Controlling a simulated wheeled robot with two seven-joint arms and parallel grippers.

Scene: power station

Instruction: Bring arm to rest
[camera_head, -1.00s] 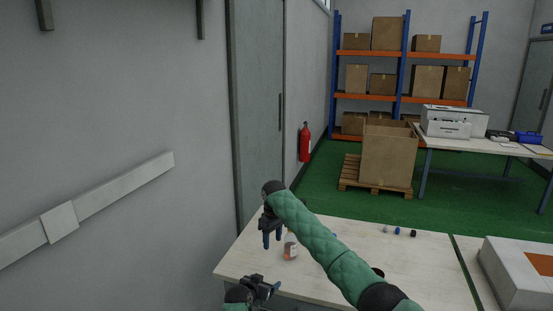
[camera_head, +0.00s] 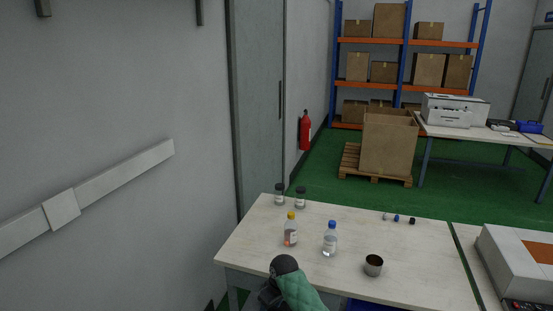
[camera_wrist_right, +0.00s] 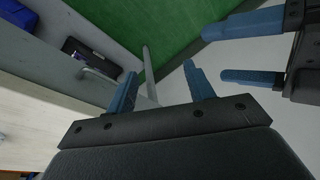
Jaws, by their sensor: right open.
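My right arm (camera_head: 300,291) shows at the bottom middle of the head view, green-sleeved with a dark joint, below the near table edge; its gripper is mostly cut off there. In the right wrist view my right gripper (camera_wrist_right: 159,68) is open and empty, its two blue fingers apart. My left gripper (camera_wrist_right: 212,54) comes in at the upper right of that view, with its two blue fingers apart and nothing between them. The left arm is not clearly seen in the head view.
A grey-white box (camera_head: 510,262) stands at right. A wall (camera_head: 110,90) is at left.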

